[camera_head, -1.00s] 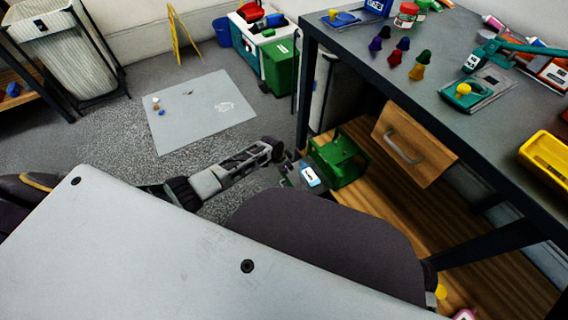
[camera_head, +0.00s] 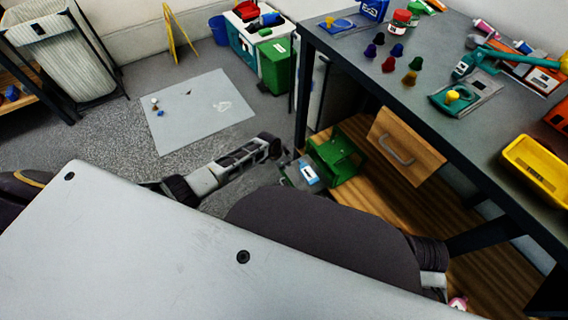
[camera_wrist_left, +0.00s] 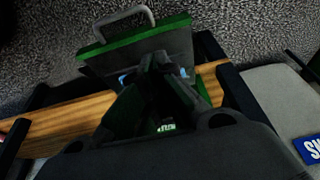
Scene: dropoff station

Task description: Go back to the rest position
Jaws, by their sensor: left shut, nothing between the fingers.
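My left arm comes in from the left in the head view. Its gripper (camera_head: 292,170) is low, beside a green open-sided holder (camera_head: 338,156) on the wooden lower shelf. I cannot tell there whether it touches the holder. In the left wrist view the dark fingers (camera_wrist_left: 158,68) are closed together with nothing visible between them. Behind them is a green-edged dark panel (camera_wrist_left: 178,30) with a grey handle. My right gripper is out of view. No marker of the rest position shows.
The dark workbench (camera_head: 440,60) at the right carries coloured pegs, tools and a yellow bin (camera_head: 540,165). A wooden drawer front (camera_head: 405,147) with a handle hangs below its top. A pale mat (camera_head: 190,120) lies on open floor to the left. A green container (camera_head: 273,66) stands behind.

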